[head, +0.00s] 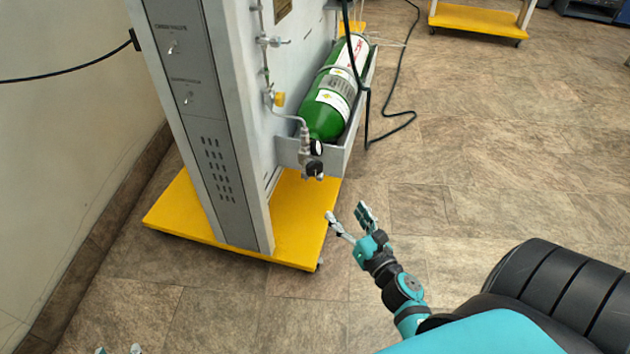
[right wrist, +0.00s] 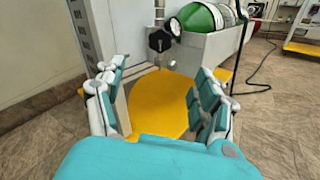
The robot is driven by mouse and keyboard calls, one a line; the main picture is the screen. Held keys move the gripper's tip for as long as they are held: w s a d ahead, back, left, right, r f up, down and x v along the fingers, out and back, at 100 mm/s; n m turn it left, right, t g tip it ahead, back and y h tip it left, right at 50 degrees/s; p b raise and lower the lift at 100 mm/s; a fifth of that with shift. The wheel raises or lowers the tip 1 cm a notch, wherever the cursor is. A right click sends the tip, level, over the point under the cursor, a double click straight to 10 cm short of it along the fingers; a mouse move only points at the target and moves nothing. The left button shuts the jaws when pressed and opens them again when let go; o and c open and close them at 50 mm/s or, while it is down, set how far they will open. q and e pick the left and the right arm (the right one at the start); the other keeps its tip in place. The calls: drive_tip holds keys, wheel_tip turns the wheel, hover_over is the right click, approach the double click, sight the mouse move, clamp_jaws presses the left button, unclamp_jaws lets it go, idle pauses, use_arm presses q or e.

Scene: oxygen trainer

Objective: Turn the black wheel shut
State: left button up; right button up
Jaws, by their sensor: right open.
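The black wheel (head: 314,168) is a small dark knob on the valve at the near end of a green cylinder (head: 325,108). In the right wrist view the black wheel (right wrist: 159,40) shows above and between my fingers, farther off. My right gripper (head: 346,212) is open and empty, below and to the right of the wheel in the head view, with a clear gap to it. Both its fingers show in the right wrist view (right wrist: 160,85). Of my left gripper (head: 118,350) only two fingertips show, spread apart, at the bottom left edge of the head view.
The cylinder lies in a grey tray (head: 350,145) on the side of a tall grey panel (head: 205,110). A yellow wheeled base (head: 295,225) juts out below. A round gauge (right wrist: 173,26) sits by the wheel. A dark hose (head: 390,128) trails rightward. The floor at right is open.

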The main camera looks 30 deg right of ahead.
approach(315, 170)
drive_tip(key=w, duration=0.6)
drive_tip(key=w+d, duration=0.1)
drive_tip(key=w, duration=0.2)
drive_tip(key=shift+d+f, duration=0.2)
drive_tip(key=shift+d, duration=0.05)
use_arm(q)
drive_tip(key=shift+w+d+r+t, duration=0.2)
drive_tip(key=shift+w+r+t, duration=0.2)
drive_tip(key=shift+r, duration=0.2)
drive_tip(key=shift+w+d+r+t, duration=0.15)
drive_tip(key=shift+w+r+t, duration=0.25)
drive_tip(key=shift+r, duration=0.15)
use_arm(e)
drive_tip(key=shift+w+d, duration=0.1)
drive_tip(key=shift+w, duration=0.55)
drive_tip(key=shift+c, duration=0.4)
drive_tip(key=c, duration=1.1)
